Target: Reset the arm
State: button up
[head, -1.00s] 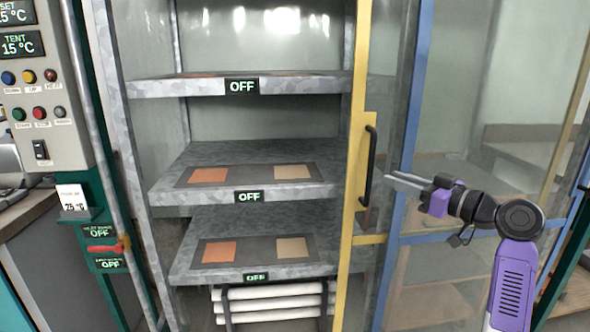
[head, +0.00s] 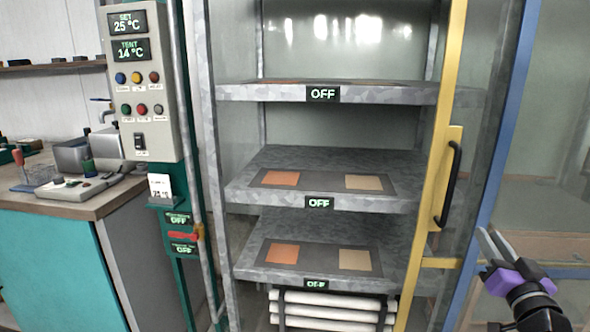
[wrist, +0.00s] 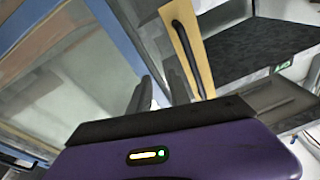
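My gripper (head: 490,245) is at the lower right in the head view, with two grey fingers and a purple and black body. The fingers point up and left toward the yellow door frame (head: 441,200) and its black handle (head: 449,186), and stand apart from the handle. In the wrist view the fingers (wrist: 155,95) are spread with nothing between them. The black handle also shows in the wrist view (wrist: 193,60), beyond the fingertips.
A metal cabinet holds shelves (head: 330,200) with orange and tan squares and OFF labels. A control panel (head: 137,85) reads SET 25 °C and TENT 14 °C. A bench (head: 70,205) with devices stands at the left. A blue-framed glass panel (head: 505,120) is near my gripper.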

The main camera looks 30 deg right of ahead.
jog(key=s+a+f+n+y, duration=0.1)
jog(key=s+a+f, duration=0.25)
jog(key=a, duration=0.45)
jog(key=s+a+f+n+y, duration=0.1)
jog(key=s+a+f, duration=0.1)
jog(key=a+f, duration=0.35)
jog(key=s+a+f+n+y, duration=0.1)
jog(key=s+a+f, duration=0.1)
jog(key=a, duration=0.8)
jog(key=s+a+f+n+g+y, duration=0.1)
jog(key=s+a+f+n+y, duration=0.25)
jog(key=s+a, duration=0.55)
jog(key=s+a+f+n+g+y, duration=0.1)
jog(key=s+a+f+n+y, duration=0.3)
jog(key=s+a, duration=0.45)
notch_tip(320, 180, up, 15)
jog(key=p, duration=1.4)
jog(key=shift+w+r+m+y, duration=0.2)
jog(key=shift+w+m+y, duration=0.15)
jog(key=shift+w+y, duration=0.1)
